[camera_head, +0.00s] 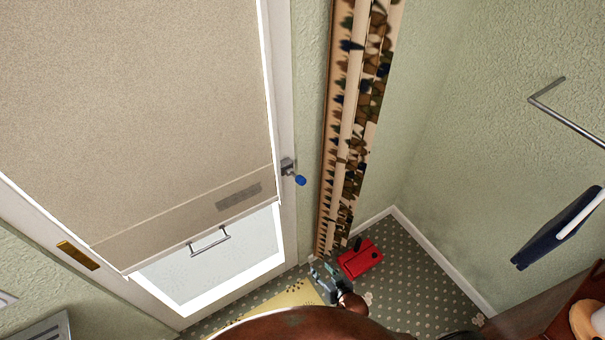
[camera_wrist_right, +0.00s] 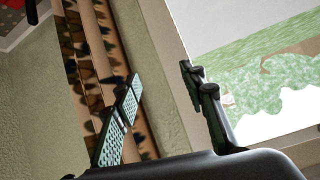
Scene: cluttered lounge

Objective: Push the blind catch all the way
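The blind catch shows in the head view as a small grey bracket with a blue knob (camera_head: 300,180) on the right side of the white frame. The beige blind (camera_head: 140,110) hangs beside it, partly lowered, with a metal pull handle (camera_head: 209,241) near its lower edge. My right gripper (camera_head: 323,268) is well below the catch in the picture, apart from it. In the right wrist view its two fingers (camera_wrist_right: 160,84) are spread with nothing between them. The catch is not seen in the right wrist view. My left gripper is not in view.
A patterned curtain (camera_head: 352,120) hangs right of the frame. A red object (camera_head: 360,258) lies on the dotted floor (camera_head: 420,272) near a yellow mat (camera_head: 290,303). A metal rail (camera_head: 567,121) and a dark blue hanging item (camera_head: 555,230) are at the right wall.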

